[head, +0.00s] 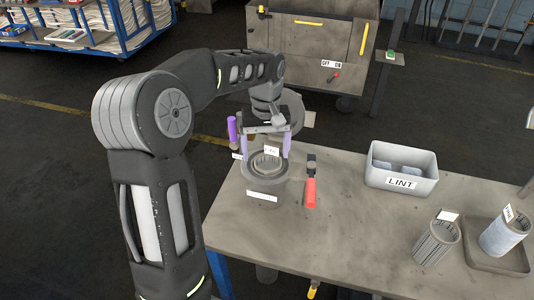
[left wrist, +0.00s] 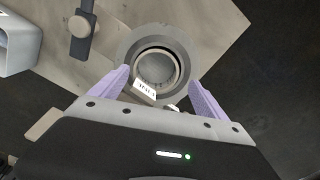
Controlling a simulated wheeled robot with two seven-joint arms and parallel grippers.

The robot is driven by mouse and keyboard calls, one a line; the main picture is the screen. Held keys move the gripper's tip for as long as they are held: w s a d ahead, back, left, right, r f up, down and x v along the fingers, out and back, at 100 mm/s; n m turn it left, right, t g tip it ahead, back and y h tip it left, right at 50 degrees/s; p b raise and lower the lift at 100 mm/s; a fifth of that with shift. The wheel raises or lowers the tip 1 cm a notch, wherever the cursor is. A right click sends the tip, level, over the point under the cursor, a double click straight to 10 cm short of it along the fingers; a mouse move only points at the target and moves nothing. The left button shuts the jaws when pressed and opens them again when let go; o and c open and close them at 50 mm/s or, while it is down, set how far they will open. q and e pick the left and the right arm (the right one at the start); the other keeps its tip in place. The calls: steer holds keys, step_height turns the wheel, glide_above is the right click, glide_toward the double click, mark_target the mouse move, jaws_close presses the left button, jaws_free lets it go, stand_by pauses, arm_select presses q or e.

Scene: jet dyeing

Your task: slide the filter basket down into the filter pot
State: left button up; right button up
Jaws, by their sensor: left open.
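The filter pot (head: 281,193) is a grey round pot with a white label, standing near the left end of the table. A round grey basket (head: 266,162) with a white tag sits inside it; the basket also shows in the left wrist view (left wrist: 157,68), ringed by the pot's rim (left wrist: 127,45). How deep it sits is hard to tell. My left gripper (head: 265,152) is open above the pot. Its two purple fingers are apart on either side of the basket's top, with no visible grip on it. My right gripper is not in view.
A grey LINT bin (head: 402,184) stands farther right. A tagged grey basket (head: 434,246) and a pale-covered one (head: 502,236) on a tray (head: 490,264) stand at the right. Bare tabletop lies between.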

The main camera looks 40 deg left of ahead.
mark_target(267, 170)
arm_select(q)
step_height(267, 170, up, 11)
steer(key=p, duration=0.3)
steer(key=shift+w+d, duration=0.15)
steer(key=shift+d, duration=0.05)
stand_by(0.6)
